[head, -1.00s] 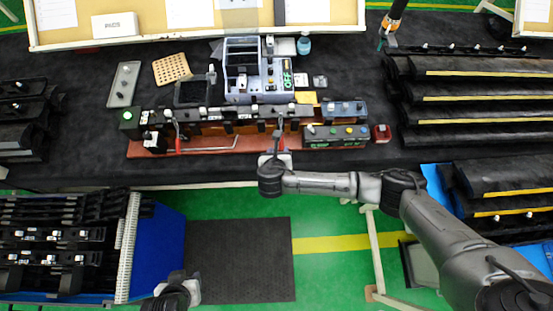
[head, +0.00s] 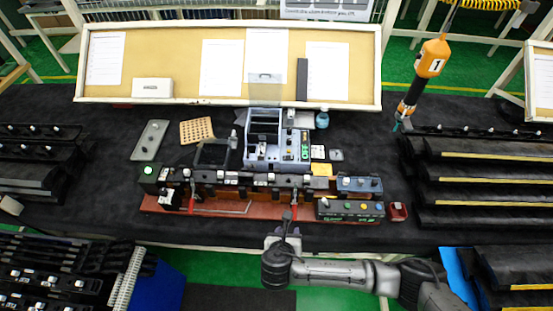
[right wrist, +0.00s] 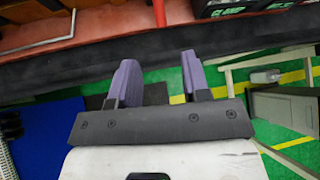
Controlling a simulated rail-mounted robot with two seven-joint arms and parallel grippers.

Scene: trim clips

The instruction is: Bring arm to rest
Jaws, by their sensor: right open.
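My right arm (head: 335,274) reaches in from the lower right in the head view. Its gripper (head: 288,222) is at the front edge of the bench, just in front of the reddish fixture base. In the right wrist view the two purple fingers of the gripper (right wrist: 157,78) stand apart with nothing between them. A gap shows between the fingers and the fixture's red base (right wrist: 100,38). A dark trim strip (head: 232,187) lies along the fixture, with light clips on it. My left gripper is not in view.
A control box (head: 345,208) with coloured buttons sits at the fixture's right end, and a lit green lamp (head: 148,171) at its left. An orange screwdriver (head: 432,58) hangs at the back right. Racks of dark strips (head: 475,175) stand right. Green floor is open in front.

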